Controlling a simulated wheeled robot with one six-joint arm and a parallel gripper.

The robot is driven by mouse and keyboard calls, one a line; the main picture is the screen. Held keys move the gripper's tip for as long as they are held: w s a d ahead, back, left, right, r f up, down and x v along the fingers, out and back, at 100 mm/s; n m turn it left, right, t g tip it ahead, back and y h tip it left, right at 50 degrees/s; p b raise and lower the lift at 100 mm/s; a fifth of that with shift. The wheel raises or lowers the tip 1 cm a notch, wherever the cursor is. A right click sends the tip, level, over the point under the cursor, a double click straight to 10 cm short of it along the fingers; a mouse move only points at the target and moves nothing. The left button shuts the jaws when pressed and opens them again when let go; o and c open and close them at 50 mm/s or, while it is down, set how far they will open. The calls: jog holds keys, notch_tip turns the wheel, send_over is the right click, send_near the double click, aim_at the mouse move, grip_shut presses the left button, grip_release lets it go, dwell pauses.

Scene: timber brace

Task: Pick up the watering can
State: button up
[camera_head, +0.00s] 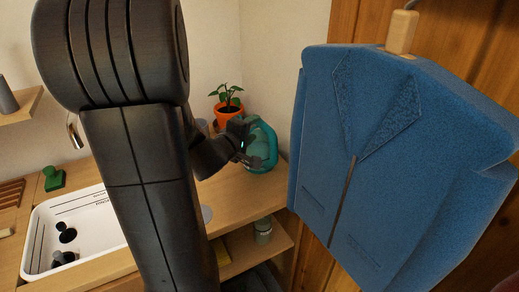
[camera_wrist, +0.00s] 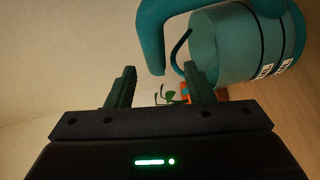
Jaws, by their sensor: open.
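The teal watering can (camera_head: 262,147) stands on the wooden counter near the wall corner, partly hidden behind my gripper in the head view. In the wrist view the can (camera_wrist: 240,42) fills the upper right, turned sideways in the picture, with its thick teal handle (camera_wrist: 152,40) curving down at the upper middle. My gripper (camera_head: 262,158) is at the near side of the can. Its two fingers (camera_wrist: 155,85) are spread apart in the wrist view, with nothing held between them. The handle's end shows just above the gap; whether a finger touches the can is unclear.
An orange pot with a green plant (camera_head: 229,112) stands behind my gripper, close to the can. A blue jacket-shaped block (camera_head: 400,160) hangs to the right. A white basin (camera_head: 75,235) is at left, with a green object (camera_head: 53,179) beside it. A jar (camera_head: 263,232) sits on the lower shelf.

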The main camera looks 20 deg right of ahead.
aim_at(257, 124)
jog(key=b+x, duration=0.1)
jog(key=x, duration=0.4)
jog(key=shift+w+d+r, duration=0.1)
jog(key=shift+d+r, duration=0.05)
jog(key=shift+r, duration=0.05)
grip_shut()
